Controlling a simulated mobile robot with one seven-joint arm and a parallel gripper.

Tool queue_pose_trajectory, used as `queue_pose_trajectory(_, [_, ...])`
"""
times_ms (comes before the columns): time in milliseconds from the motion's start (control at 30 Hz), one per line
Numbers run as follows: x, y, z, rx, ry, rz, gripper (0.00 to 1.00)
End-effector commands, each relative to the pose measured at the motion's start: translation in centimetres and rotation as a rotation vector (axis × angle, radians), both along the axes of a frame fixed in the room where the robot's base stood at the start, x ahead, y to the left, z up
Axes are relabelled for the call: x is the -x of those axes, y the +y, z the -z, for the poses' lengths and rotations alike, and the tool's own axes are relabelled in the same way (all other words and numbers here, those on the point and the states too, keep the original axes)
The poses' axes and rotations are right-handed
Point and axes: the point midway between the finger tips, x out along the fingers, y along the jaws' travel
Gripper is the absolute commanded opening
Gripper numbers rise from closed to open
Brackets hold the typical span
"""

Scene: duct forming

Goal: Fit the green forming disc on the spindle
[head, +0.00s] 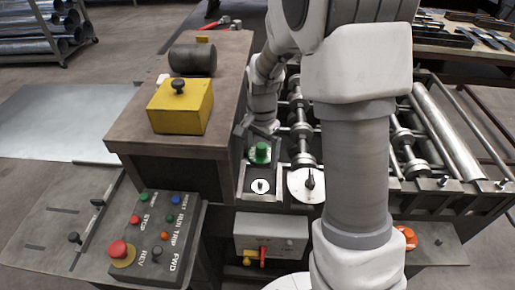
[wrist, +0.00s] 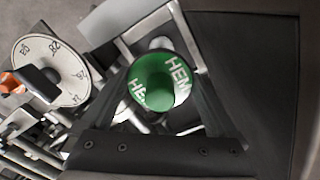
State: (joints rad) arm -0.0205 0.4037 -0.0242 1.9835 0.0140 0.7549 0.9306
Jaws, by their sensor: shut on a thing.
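The green forming disc (head: 260,153) has a raised hub and white lettering, of which "HEM" is readable in the wrist view (wrist: 158,82). My gripper (head: 262,133) is over it from behind in the head view. In the wrist view its two dark fingers (wrist: 165,95) close on the disc from both sides. The disc is over a pale framed plate (head: 247,190); I cannot tell whether it touches it. A shaft with grey rings (head: 301,131) runs just right of the disc. I cannot tell for sure which part is the spindle.
A white dial (head: 306,184) with a dark handle stands right of the plate; it also shows in the wrist view (wrist: 50,72). A yellow box (head: 180,105) and control panel (head: 150,240) are left. Rollers (head: 450,130) lie right.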

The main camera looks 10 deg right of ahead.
Motion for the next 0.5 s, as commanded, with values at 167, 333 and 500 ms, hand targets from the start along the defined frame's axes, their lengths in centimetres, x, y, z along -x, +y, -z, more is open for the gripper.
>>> queue_pose_trajectory(167, [0.0, 0.0, 1.1, 0.0, -0.001, 0.0, 0.03])
queue_pose_trajectory(333, [0.0, 0.0, 1.7, 0.0, -0.001, 0.0, 0.03])
queue_pose_trajectory(500, [0.0, 0.0, 2.9, -0.001, -0.001, 0.0, 0.03])
